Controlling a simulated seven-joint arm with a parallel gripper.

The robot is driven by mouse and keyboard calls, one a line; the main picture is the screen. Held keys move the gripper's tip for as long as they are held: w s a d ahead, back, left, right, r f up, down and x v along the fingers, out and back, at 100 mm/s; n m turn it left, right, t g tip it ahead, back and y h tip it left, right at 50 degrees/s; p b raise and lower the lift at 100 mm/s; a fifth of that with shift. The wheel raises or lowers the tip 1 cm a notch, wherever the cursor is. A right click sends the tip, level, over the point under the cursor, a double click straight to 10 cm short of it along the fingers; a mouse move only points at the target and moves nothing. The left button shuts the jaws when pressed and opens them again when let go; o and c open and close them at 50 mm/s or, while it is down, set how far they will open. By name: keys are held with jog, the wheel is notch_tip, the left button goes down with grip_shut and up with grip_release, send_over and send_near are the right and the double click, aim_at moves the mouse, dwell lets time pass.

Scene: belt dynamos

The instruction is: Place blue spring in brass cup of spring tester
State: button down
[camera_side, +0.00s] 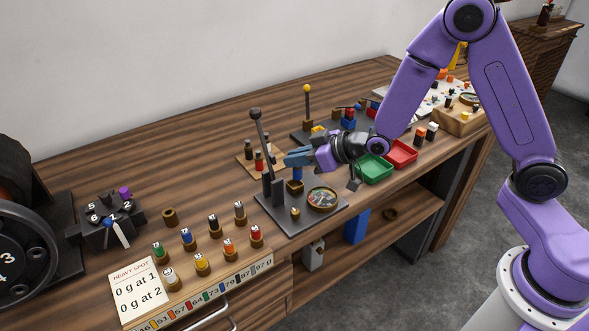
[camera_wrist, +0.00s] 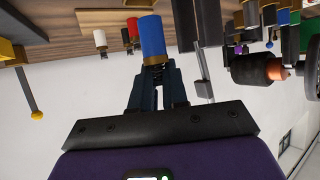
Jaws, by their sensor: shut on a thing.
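My gripper (camera_side: 296,159) is shut on the blue spring (camera_wrist: 153,36), a blue cylinder with a brass-coloured end by the fingers in the wrist view. In the side view the blue spring (camera_side: 297,173) hangs below the blue fingertips, directly over the brass cup (camera_side: 294,187). I cannot tell whether its lower end touches the cup or is just above it. The spring tester (camera_side: 275,219) is a dark plate with a tall black lever (camera_side: 263,140) left of my gripper and a round dial (camera_side: 322,198) to the right. My fingertips (camera_wrist: 156,72) also show in the wrist view.
A small board with red and black pieces (camera_side: 258,160) lies behind the tester. Green (camera_side: 374,168) and red (camera_side: 401,153) trays are at right.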

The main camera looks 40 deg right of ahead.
aim_at(295, 169)
jog(key=shift+w+f, duration=0.3)
jog(key=shift+f, duration=0.05)
jog(key=shift+w+a+f, duration=0.1)
jog(key=shift+f, duration=1.55)
jog(key=shift+f, duration=0.15)
jog(key=c, duration=1.1)
grip_release()
jog(key=shift+c, duration=0.2)
jog(key=shift+r, duration=0.25)
jog(key=v, duration=1.2)
